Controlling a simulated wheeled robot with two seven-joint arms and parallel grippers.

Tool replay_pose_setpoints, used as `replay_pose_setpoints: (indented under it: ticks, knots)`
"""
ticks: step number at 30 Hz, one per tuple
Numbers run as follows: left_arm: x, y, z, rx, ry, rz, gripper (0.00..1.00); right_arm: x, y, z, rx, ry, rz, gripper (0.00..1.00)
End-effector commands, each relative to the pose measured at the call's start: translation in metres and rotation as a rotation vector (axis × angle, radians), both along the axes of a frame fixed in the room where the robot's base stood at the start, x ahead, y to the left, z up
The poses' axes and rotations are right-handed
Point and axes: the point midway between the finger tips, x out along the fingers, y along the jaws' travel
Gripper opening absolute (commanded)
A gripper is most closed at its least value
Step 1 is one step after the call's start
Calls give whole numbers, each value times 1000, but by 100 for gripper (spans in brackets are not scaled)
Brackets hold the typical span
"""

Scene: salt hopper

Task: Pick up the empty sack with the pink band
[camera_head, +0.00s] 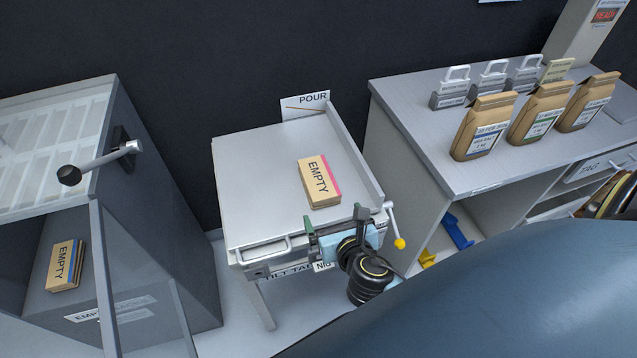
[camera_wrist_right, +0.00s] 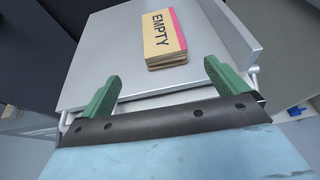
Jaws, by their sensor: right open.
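The empty sack with the pink band (camera_head: 318,182) lies flat on the grey tilt table (camera_head: 250,165), label EMPTY facing up. Its pink band runs along its right edge. My left gripper is not in view.
A raised wall (camera_head: 354,150) edges the table's right side, with a yellow-knobbed lever (camera_head: 398,240) near its front. A blue-banded EMPTY sack (camera_head: 64,265) lies in the left cabinet.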

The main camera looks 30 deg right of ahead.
Motion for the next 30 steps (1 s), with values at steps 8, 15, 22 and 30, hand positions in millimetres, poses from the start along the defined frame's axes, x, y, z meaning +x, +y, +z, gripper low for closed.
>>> replay_pose_setpoints:
  ticks: [8,15,22,30]
  knots:
    - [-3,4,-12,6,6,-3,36,48,-14,-21,0,-1,-1,98]
    - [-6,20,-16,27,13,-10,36,66,-19,-29,3,0,-2,98]
    - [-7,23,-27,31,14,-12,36,92,-33,-42,2,-1,-2,98]
    - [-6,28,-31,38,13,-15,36,109,-37,-48,4,2,0,98]
